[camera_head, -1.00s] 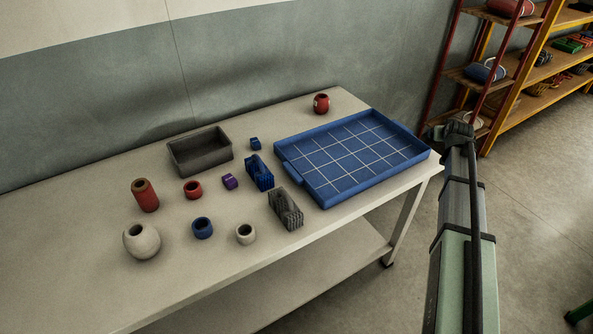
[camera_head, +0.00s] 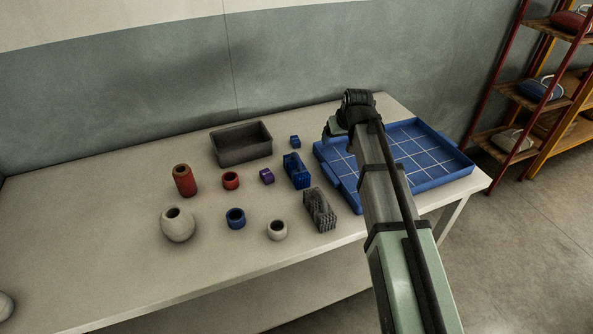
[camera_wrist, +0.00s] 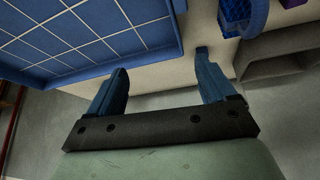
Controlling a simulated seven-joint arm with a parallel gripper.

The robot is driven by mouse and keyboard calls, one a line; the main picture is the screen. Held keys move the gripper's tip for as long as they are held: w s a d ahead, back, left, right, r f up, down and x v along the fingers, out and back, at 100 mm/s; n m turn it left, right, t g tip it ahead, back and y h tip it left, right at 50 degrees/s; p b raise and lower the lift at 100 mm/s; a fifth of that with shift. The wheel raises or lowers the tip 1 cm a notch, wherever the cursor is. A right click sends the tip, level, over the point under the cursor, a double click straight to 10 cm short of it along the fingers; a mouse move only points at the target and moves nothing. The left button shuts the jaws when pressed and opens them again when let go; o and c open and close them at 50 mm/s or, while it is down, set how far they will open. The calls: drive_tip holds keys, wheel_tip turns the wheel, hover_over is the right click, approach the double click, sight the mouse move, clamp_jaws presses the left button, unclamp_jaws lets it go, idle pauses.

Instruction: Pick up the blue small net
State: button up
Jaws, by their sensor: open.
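The blue small net (camera_head: 295,141) is a small dark blue block on the table, right of the grey bin and behind a larger blue net (camera_head: 297,171).
The blue tray (camera_head: 440,180) is right of the nets; the grey bin (camera_head: 240,156) is left. A grey net (camera_head: 320,210), a purple block (camera_head: 267,176), a red cylinder (camera_head: 184,181), a white pot (camera_head: 178,225) and several rings stand nearby.

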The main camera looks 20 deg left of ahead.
drive_tip(key=n+g, duration=0.2)
approach(296, 165)
wheel_tip(296, 165, up, 3)
drive_tip(key=x, duration=0.8)
drive_tip(key=shift+s+d+f, duration=0.1)
drive_tip(key=shift+d, duration=0.3)
drive_tip(key=shift+s+x, duration=0.2)
drive_tip(key=shift+x, duration=2.55)
drive_tip(key=shift+d, duration=0.15)
drive_tip(key=shift+c, duration=0.2)
drive_tip(key=c, duration=1.1)
drive_tip(key=shift+o, duration=0.2)
